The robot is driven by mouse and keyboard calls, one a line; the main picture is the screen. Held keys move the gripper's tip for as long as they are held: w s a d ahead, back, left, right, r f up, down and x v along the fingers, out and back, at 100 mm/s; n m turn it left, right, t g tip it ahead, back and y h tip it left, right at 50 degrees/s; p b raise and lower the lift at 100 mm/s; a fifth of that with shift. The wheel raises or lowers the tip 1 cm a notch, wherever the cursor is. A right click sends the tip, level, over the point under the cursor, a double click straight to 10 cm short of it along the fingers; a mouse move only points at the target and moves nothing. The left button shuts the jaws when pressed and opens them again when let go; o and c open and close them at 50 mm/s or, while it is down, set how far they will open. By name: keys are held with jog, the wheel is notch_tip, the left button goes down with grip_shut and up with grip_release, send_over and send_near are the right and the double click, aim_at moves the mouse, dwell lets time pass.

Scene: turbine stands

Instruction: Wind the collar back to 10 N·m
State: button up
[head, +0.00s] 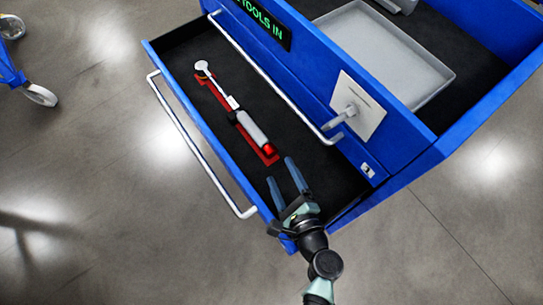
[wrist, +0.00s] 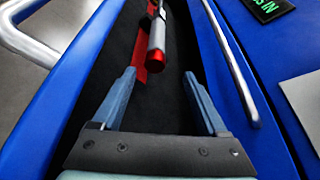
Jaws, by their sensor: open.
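A torque wrench with a grey handle (head: 252,130) and a red collar (head: 269,149) at its near end lies in an open drawer of the blue cabinet. Its round head (head: 202,65) points to the far left. A red strip (head: 219,93) lies under it. My gripper (head: 282,171) is open and empty over the near end of the drawer, just short of the red collar. In the wrist view, the red collar (wrist: 155,61) is ahead of the open fingers (wrist: 157,85), apart from both. The wrench's far end is cut off there. Any scale reading is too small to tell.
The drawer's blue front wall (head: 195,145) and its bar handle (head: 190,140) run along the left. Another bar handle (head: 270,75) is on the right. A grey tray (head: 415,65) sits on the cabinet top near a white plate (head: 357,108). A lit sign (head: 263,20) reads "TOOLS IN".

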aim_at(271, 155)
jog(key=x, duration=0.4)
jog(key=f+x, duration=0.1)
jog(key=x, duration=0.3)
jog(key=shift+s, duration=0.2)
grip_shut()
